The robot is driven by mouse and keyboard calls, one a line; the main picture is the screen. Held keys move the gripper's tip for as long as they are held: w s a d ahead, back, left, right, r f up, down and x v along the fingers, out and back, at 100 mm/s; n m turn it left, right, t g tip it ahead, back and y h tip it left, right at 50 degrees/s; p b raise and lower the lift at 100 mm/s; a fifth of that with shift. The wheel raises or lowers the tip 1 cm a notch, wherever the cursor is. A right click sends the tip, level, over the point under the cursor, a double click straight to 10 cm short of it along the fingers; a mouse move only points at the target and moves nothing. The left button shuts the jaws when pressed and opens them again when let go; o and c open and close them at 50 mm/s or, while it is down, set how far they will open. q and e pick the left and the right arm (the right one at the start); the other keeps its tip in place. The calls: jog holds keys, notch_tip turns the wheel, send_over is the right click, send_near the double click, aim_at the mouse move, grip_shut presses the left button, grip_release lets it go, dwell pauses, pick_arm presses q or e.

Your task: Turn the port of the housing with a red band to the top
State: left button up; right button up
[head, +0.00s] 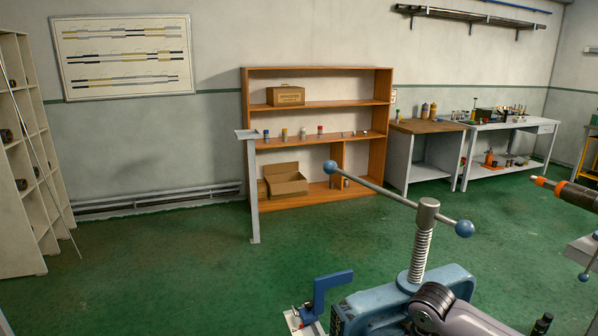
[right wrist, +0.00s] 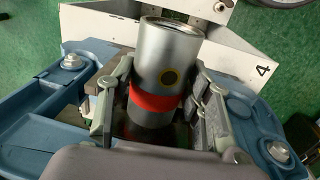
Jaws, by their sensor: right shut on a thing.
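The housing (right wrist: 165,60) is a silver cylinder with a red band (right wrist: 155,102) near its lower end in the right wrist view. My right gripper (right wrist: 160,108) is shut on the housing, with one finger on each side around the band. The housing sits between the arms of a blue vise (right wrist: 45,120). The same vise shows in the head view (head: 455,277), where part of my arm covers it and the housing cannot be seen. My left gripper is in neither view.
The vise's screw (head: 421,250) and its slanted bar with blue ball ends (head: 380,188) rise above it. At the right edge is a black and orange cylinder (head: 570,192). Green floor is clear at left.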

jog(key=shift+d+y+b, duration=0.1)
jog(key=shift+y+b, duration=0.55)
jog(key=shift+y, duration=0.05)
jog(key=shift+g+y+b, duration=0.4)
jog(key=shift+y+b, duration=0.1)
jog(key=shift+d, duration=0.1)
jog(key=shift+y+b, duration=0.4)
jog(key=shift+b, duration=0.15)
